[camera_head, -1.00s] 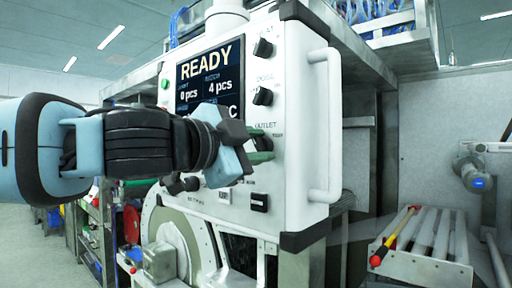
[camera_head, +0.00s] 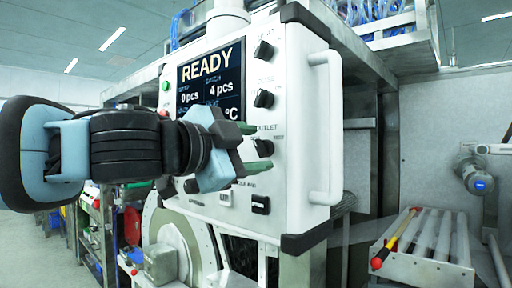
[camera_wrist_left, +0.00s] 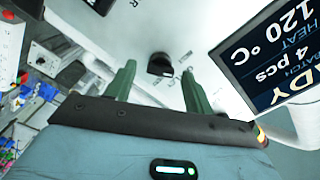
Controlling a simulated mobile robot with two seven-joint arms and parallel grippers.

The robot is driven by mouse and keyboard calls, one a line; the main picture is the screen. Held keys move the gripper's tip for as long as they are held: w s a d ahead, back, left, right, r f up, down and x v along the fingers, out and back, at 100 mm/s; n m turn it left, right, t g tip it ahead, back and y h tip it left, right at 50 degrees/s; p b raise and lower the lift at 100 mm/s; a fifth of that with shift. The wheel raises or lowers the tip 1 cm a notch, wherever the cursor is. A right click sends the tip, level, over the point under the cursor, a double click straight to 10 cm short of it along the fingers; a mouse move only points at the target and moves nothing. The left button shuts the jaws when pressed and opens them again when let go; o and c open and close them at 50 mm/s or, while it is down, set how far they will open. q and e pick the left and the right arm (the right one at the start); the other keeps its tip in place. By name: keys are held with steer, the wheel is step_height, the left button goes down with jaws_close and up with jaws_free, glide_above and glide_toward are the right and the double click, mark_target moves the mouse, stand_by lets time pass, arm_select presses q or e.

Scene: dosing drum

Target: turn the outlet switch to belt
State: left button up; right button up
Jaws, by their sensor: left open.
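The outlet switch (camera_head: 264,148) is a black knob under the word OUTLET, the lowest in a column of knobs on the white control panel (camera_head: 300,190). My left gripper (camera_head: 252,149) is open just left of it, its green fingers pointing at the panel. In the left wrist view the black knob (camera_wrist_left: 160,65) shows between and beyond the two open fingers, with nothing held. Small labels beside the knob are too small to read surely, so I cannot tell its setting. My right gripper is not in view.
The screen (camera_head: 211,76) reads READY, 0 pcs and 4 pcs; the wrist view shows 120 °C. Two more knobs (camera_head: 263,98) sit above. A white handle (camera_head: 327,125) stands out at the panel's right edge. A roller conveyor (camera_head: 430,240) is at lower right.

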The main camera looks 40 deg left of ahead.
arm_select(q)
steer(key=s, duration=0.6)
steer(key=shift+s+a+p, duration=0.2)
steer(key=shift+a+p, duration=0.1)
steer(key=shift+p, duration=0.05)
